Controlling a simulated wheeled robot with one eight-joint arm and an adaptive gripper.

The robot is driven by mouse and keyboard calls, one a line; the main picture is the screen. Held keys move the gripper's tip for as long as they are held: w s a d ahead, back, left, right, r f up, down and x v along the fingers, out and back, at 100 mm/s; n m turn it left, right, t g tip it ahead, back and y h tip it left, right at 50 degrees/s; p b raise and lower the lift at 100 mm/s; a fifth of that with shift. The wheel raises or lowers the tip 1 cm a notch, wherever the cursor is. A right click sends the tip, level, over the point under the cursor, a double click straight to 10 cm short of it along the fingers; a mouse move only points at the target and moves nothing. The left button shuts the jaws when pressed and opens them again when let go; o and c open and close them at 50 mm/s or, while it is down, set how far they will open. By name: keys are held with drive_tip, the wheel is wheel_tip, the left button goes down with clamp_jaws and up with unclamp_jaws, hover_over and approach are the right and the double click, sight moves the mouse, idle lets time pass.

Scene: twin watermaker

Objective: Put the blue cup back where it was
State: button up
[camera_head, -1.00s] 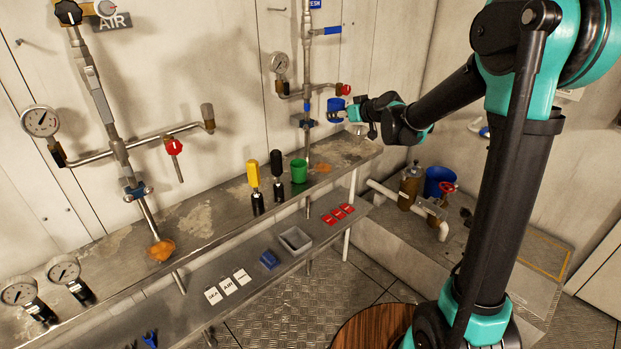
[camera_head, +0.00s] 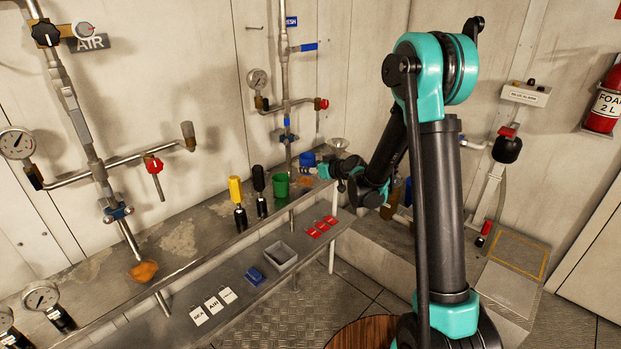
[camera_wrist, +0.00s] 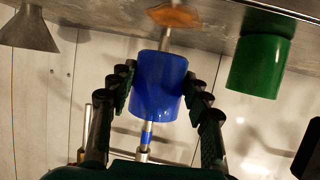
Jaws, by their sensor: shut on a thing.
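The blue cup (camera_head: 307,158) is low by the right end of the upper metal shelf (camera_head: 207,235), right of the green cup (camera_head: 280,186). My gripper (camera_head: 327,170) reaches it from the right and is shut on it. In the wrist view, which looks upside down, the blue cup (camera_wrist: 158,85) sits between my two fingers (camera_wrist: 160,90). The green cup (camera_wrist: 258,62) stands apart on the shelf there. I cannot tell whether the blue cup's base touches the shelf.
An orange-brown patch (camera_wrist: 174,16) lies on the shelf near the blue cup. A grey funnel (camera_head: 339,143) is close behind my gripper. A vertical pipe (camera_head: 287,110) with a blue lever rises behind the cups. Yellow (camera_head: 236,190) and black (camera_head: 259,182) handled tools stand left of the green cup.

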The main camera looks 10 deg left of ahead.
sight(311, 185)
drive_tip(key=shift+f, duration=2.15)
drive_tip(key=shift+f, duration=0.1)
drive_tip(key=o, duration=1.2)
drive_tip(key=shift+c, duration=0.2)
drive_tip(key=v, duration=1.2)
drive_tip(key=s+d+f+m+g+h, duration=0.2)
drive_tip(key=s+d+m+g+h, duration=0.1)
drive_tip(key=s+d, duration=0.7)
drive_tip(key=s+d+f+m+g+h, duration=0.2)
drive_tip(key=s+d+m+h, duration=0.3)
drive_tip(key=s+d, duration=0.6)
drive_tip(key=s+f+h, duration=0.1)
drive_tip(key=s, duration=0.7)
drive_tip(key=shift+s+d+m+g, duration=0.25)
drive_tip(key=shift+d+m+g, duration=0.05)
drive_tip(key=shift+g, duration=0.1)
